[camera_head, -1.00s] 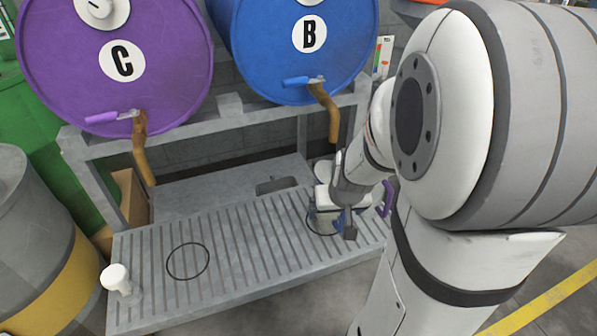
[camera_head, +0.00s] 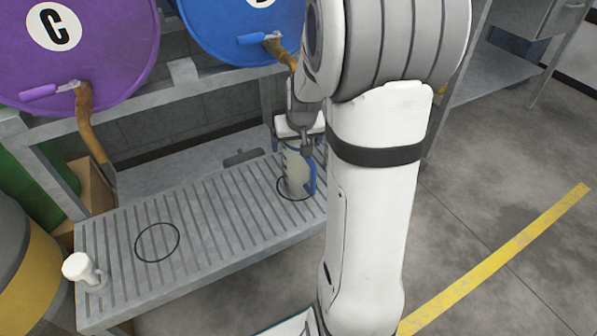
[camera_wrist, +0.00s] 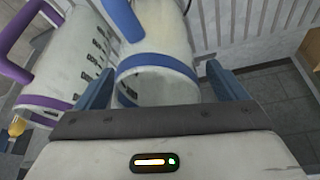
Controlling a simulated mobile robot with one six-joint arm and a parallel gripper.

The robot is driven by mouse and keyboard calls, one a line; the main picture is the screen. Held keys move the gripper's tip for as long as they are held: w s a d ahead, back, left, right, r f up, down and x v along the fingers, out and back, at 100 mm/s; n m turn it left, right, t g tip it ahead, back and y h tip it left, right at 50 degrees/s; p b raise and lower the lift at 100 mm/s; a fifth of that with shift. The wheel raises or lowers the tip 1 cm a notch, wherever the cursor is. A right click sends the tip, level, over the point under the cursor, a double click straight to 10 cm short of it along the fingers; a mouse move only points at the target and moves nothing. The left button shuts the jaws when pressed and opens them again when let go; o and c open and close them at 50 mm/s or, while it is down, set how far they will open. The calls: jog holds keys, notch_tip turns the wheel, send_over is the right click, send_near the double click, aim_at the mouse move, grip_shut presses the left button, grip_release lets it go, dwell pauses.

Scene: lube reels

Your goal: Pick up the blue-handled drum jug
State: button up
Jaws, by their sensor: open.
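The blue-handled drum jug (camera_head: 294,172) stands upright on the slatted grating at the right, over a black ring mark. It is pale and see-through, with its blue handle on the right side in the head view. My gripper (camera_head: 294,142) is directly above it, pointing down. In the wrist view the jug's pale body (camera_wrist: 162,32) and blue rim (camera_wrist: 157,62) lie between my two blue fingers (camera_wrist: 163,80). The gripper is open, one finger on each side of the rim; whether either touches it I cannot tell.
A purple-handled jug (camera_wrist: 66,60) stands close beside the blue one in the wrist view; my arm hides it in the head view. Purple (camera_head: 80,50) and blue (camera_head: 225,25) drums with taps sit above the grating (camera_head: 215,215).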

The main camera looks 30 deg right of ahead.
jog(key=shift+w+d+f+b, duration=0.1)
jog(key=shift+w+f+b, duration=0.3)
jog(key=shift+f, duration=0.15)
jog(key=c, duration=1.8)
jog(key=shift+c, duration=0.9)
jog(key=shift+r, duration=0.1)
jog(key=shift+r, duration=0.15)
